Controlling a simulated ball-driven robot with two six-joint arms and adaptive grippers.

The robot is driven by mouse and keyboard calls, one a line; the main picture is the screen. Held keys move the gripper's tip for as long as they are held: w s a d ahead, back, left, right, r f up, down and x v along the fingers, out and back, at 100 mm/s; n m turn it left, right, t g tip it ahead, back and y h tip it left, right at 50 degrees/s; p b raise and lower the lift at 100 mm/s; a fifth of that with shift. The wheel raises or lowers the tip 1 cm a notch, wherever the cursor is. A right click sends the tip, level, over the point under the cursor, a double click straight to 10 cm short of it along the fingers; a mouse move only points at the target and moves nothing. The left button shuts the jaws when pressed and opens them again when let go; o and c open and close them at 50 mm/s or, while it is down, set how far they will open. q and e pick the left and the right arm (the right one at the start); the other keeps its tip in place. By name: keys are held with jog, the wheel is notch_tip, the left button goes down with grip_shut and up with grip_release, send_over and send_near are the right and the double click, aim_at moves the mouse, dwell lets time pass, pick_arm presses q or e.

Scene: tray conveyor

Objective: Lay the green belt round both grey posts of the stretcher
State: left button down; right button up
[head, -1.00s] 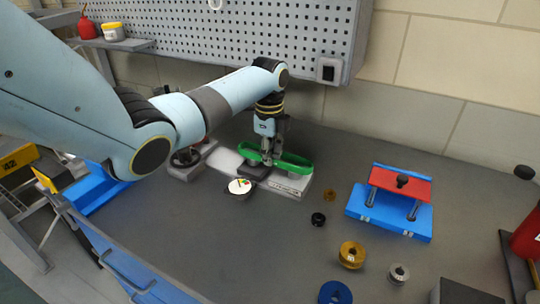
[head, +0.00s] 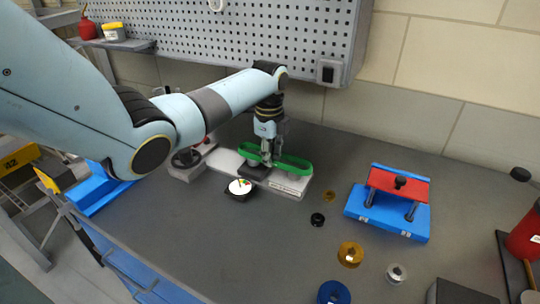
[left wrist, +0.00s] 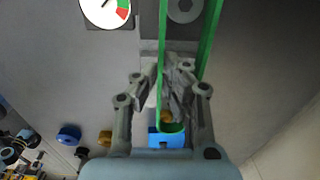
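The stretcher (head: 225,162) is a long pale base near the back wall, with a dark block on it and a handwheel at its left end. The green belt (head: 293,162) is an elongated loop over its right part. My left gripper (head: 266,161) points down there, with its fingers shut on one long side of the belt. In the left wrist view that strand runs between the fingers (left wrist: 161,95). A grey post (left wrist: 185,9) shows inside the loop's outline from above. The other post is mostly hidden; whether the belt sits around it I cannot tell. My right gripper is out of view.
A round dial (head: 240,187) sits at the stretcher's front edge. A blue fixture with a red plate (head: 398,184) stands to the right. Several small rings and spools, including a brass one (head: 350,254), lie in front.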

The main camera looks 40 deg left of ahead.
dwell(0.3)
pick_arm(q)
jog(key=shift+p, duration=0.35)
dwell(0.5)
jog(key=shift+f, duration=0.5)
jog(key=shift+r, duration=0.15)
jog(key=shift+r+p, duration=0.55)
jog(key=shift+p, duration=0.15)
jog(key=shift+p, duration=0.65)
dwell(1.2)
